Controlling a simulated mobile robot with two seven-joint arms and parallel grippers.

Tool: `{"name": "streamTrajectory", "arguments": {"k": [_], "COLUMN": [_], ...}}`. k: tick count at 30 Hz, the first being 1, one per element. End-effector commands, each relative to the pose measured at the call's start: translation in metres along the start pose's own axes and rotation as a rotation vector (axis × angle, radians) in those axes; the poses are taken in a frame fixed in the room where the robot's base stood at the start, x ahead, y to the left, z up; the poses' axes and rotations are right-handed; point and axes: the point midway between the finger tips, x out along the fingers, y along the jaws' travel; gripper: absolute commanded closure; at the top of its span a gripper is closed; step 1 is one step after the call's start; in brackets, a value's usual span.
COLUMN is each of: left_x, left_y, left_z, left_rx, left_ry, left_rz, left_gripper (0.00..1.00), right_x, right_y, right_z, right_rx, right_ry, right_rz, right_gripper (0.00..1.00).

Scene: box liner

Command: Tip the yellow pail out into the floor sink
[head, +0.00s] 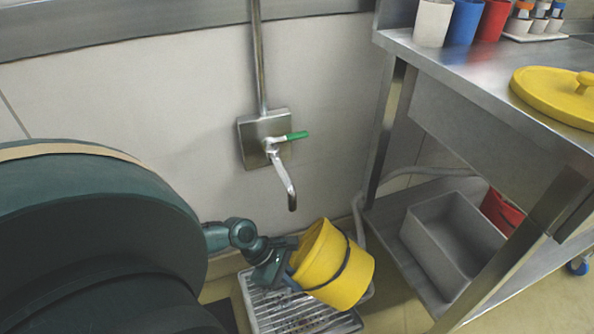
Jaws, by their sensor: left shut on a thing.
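The yellow pail (335,270) is tilted on its side above the floor sink, its base toward the lower right. A dark band runs around it. My left gripper (286,270) is shut on the pail at its left side. The floor sink (262,309), with a slatted metal grate, lies below and partly behind the pail and gripper. The pail's mouth and contents are hidden from this view. My right gripper is not in view.
A wall tap (284,180) with a green lever hangs above the sink. A steel table (480,90) stands right, carrying cups and a yellow lid (560,95). Its lower shelf holds a grey bin (450,240) and a red item (501,214). A grey hose (400,172) runs behind the pail.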

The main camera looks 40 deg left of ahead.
Motion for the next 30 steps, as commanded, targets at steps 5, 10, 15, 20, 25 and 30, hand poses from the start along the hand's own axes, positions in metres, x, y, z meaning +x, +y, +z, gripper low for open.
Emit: {"name": "streamTrajectory", "arguments": {"k": [5,10,15,20,25,30], "left_x": [0.009,0.013,0.018,0.019,0.020,0.023], "left_y": [0.001,0.001,0.001,0.001,0.001,0.001], "left_z": [-0.014,-0.032,-0.048,-0.060,-0.068,-0.077], "left_rx": [-0.007,-0.022,-0.035,-0.043,-0.051,-0.058], "left_ry": [-0.087,-0.198,-0.310,-0.406,-0.461,-0.521], "left_rz": [0.002,-0.002,-0.007,-0.009,-0.013,-0.015], "left_gripper": [1.00,1.00,1.00,1.00,1.00,1.00], "right_x": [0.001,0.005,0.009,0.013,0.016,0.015], "right_y": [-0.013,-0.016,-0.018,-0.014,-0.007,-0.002], "right_z": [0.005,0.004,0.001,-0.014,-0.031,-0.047], "right_rx": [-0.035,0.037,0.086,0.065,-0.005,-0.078], "right_ry": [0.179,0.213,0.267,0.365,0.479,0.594], "right_rz": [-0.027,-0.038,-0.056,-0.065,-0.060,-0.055], "right_gripper": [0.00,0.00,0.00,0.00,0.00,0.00]}}
